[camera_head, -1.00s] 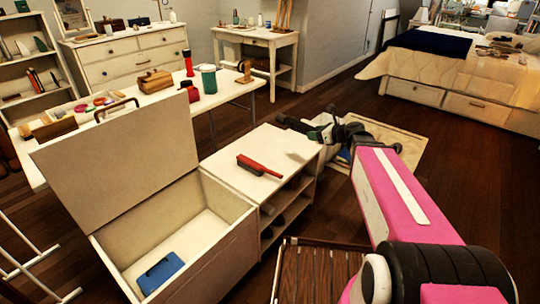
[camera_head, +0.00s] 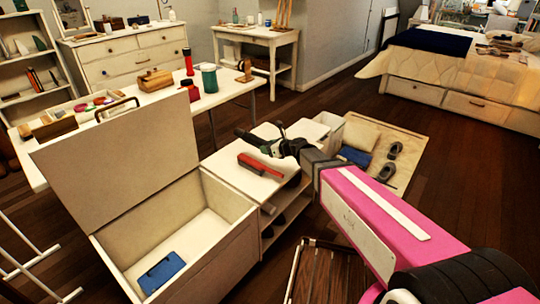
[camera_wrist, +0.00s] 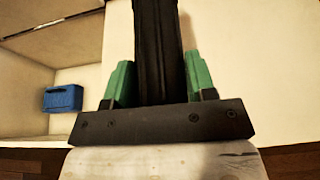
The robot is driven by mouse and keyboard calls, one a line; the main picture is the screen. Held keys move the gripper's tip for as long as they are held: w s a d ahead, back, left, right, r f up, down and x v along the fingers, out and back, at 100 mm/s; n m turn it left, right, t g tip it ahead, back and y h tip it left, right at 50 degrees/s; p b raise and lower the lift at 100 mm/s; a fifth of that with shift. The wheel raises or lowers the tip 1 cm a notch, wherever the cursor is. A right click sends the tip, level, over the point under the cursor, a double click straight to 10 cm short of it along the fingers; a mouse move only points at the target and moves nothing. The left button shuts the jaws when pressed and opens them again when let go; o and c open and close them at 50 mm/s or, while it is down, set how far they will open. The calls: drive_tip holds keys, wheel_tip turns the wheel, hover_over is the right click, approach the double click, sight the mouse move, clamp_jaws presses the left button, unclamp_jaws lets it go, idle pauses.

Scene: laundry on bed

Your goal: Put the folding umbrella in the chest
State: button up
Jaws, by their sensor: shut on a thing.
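The folding umbrella (camera_head: 247,136) is a dark, slim bundle. My gripper (camera_head: 277,146) is shut on it above the white low shelf unit. In the wrist view the umbrella (camera_wrist: 157,45) runs away from me between the green fingers (camera_wrist: 158,82), and its far end is cut off by the frame. The white chest (camera_head: 218,265) stands open to the left of my gripper, its lid (camera_head: 115,165) tilted up. A blue object (camera_head: 161,272) lies on the chest floor; it also shows in the wrist view (camera_wrist: 63,98).
A red brush-like object (camera_head: 260,165) lies on the shelf unit's top (camera_head: 228,160), just below my gripper. A long table (camera_head: 235,88) with jars and boxes stands behind the chest. A mat (camera_head: 408,170) with shoes lies to the right.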

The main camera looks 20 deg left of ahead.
drive_tip(key=shift+s+a+f, duration=0.15)
drive_tip(key=shift+a+f, duration=0.1)
drive_tip(key=shift+a, duration=0.2)
drive_tip(key=shift+s+a+f, duration=0.15)
drive_tip(key=shift+a+f, duration=0.1)
drive_tip(key=shift+a, duration=0.2)
drive_tip(key=shift+a+f, duration=0.1)
drive_tip(key=shift+f, duration=0.1)
hover_over(281, 162)
wheel_tip(281, 162, down, 7)
drive_tip(key=shift+s+a+r, duration=0.1)
drive_tip(key=shift+f, duration=2)
drive_tip(key=shift+f, duration=0.1)
drive_tip(key=o, duration=1.1)
